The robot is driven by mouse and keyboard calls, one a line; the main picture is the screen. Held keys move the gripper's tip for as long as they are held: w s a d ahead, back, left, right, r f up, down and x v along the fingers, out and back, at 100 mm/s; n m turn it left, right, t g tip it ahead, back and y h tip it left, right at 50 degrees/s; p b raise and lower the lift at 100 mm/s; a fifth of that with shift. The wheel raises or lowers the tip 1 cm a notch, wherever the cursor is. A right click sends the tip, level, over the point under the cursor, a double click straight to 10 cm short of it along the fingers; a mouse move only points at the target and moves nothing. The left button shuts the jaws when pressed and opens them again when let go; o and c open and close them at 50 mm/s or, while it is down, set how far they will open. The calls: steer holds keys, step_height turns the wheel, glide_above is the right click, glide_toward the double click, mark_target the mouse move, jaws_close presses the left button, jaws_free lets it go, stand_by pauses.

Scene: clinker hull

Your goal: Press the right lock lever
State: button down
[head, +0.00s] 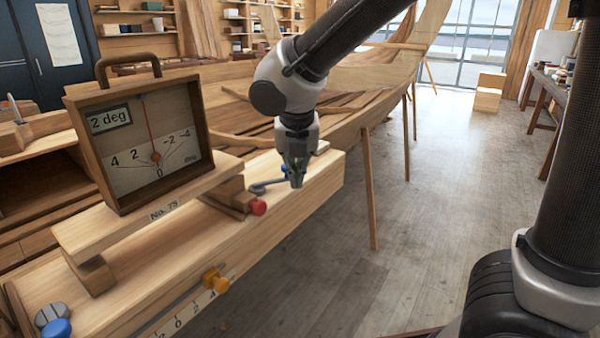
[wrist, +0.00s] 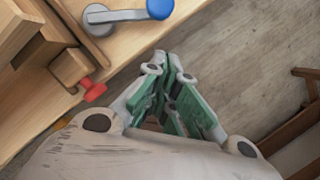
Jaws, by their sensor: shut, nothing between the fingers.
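The right lock lever (head: 264,187) is a grey arm on a round pivot at the right end of the wooden beam. Its blue knob shows only as a sliver beside my gripper (head: 297,183), which partly hides it. In the wrist view, the grey lever (wrist: 118,16) points right to its blue knob (wrist: 160,8) at the top edge, beyond the fingertips. My gripper (wrist: 175,62) is shut and empty, pointing down near the knob. In the wrist view its tips appear over the floor, just off the beam's edge. I see no contact with the lever.
A red knob (head: 258,207) sticks out beside the lever. An inclinometer box (head: 188,90) with a handle stands on a raised wooden bar (head: 100,228). A yellow slider (head: 216,281) sits on the front scale. Another blue knob (head: 57,328) is at lower left.

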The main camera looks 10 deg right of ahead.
steer(key=v, duration=1)
steer(key=shift+s+d, duration=0.2)
steer(key=shift+d, duration=0.15)
